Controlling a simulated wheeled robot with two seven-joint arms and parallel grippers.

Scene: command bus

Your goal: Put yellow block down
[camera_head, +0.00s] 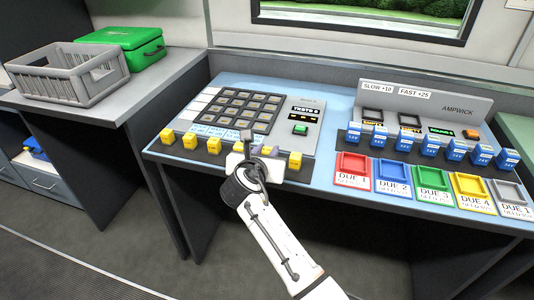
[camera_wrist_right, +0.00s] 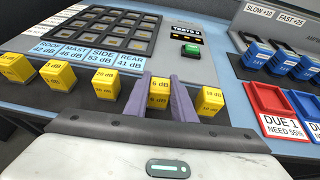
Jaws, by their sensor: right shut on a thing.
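The yellow block marked 6 dB (camera_wrist_right: 158,94) is between the two purple-grey fingers of my right gripper (camera_wrist_right: 161,84), which is shut on it. In the head view my right gripper (camera_head: 247,150) is at the front edge of the grey panel, in line with the row of yellow blocks, and its wrist covers part of that row. I cannot tell whether the held block touches the surface. Other yellow blocks (camera_wrist_right: 107,81) stand to its left, and one more yellow block (camera_wrist_right: 209,101) stands close on its right. My left gripper is out of view.
The grey panel (camera_head: 201,103) has a grid of dark square slots (camera_head: 240,110) and a green button (camera_head: 300,129). On the right are blue blocks (camera_head: 406,142) in a row, coloured DUE trays (camera_head: 391,174) and the AMPWICK unit (camera_head: 456,108). A grey crate (camera_head: 70,79) and green case (camera_head: 128,43) stand left.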

